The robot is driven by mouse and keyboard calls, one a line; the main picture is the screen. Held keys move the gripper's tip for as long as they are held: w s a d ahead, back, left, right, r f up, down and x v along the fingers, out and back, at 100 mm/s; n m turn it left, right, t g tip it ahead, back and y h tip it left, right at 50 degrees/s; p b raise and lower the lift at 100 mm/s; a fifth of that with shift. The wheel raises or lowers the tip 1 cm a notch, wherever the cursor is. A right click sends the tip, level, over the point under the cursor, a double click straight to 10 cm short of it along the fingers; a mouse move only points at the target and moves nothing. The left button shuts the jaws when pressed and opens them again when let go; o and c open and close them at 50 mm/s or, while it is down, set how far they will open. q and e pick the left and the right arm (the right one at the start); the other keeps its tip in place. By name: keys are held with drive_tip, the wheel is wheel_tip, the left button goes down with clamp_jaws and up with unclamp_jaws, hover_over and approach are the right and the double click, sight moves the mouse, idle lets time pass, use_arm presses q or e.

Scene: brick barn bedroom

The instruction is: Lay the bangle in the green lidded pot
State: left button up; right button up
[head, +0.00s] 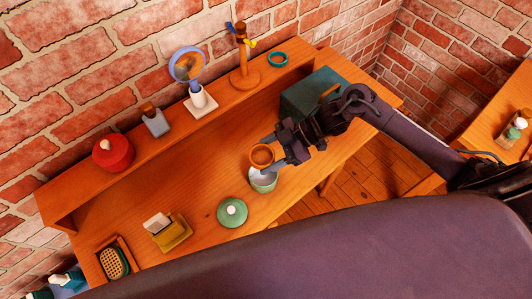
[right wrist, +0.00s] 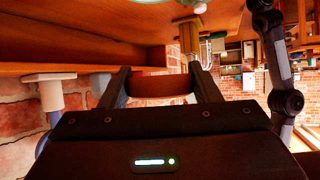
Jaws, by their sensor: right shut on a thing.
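The bangle (head: 262,157), a brown-orange ring, is held in my right gripper (head: 270,153), which is shut on it. In the right wrist view the bangle (right wrist: 163,87) shows as a dark reddish band between the two fingers. The green pot (head: 264,184) stands open on the desk, with a pale inside. The bangle overlaps its far rim in the head view and appears to be above it. The green lid (head: 232,212) with a white knob lies on the desk, beside the pot at the lower left. My left gripper is not in view.
A teal box (head: 308,92) stands behind my gripper. A yellow holder (head: 172,233) sits at the left front.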

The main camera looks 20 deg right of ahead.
drive_tip(key=b, duration=0.5)
hover_over(267, 179)
drive_tip(key=shift+a+f, duration=0.1)
drive_tip(key=shift+f, duration=2.65)
drive_tip(key=shift+f+b, duration=0.8)
drive_tip(key=shift+f, duration=0.4)
drive_tip(key=o, duration=1)
drive_tip(key=shift+o, duration=0.2)
drive_tip(key=b+v, duration=0.1)
drive_tip(key=v, duration=0.6)
drive_tip(key=shift+d+r, duration=0.25)
drive_tip(key=shift+d, duration=0.1)
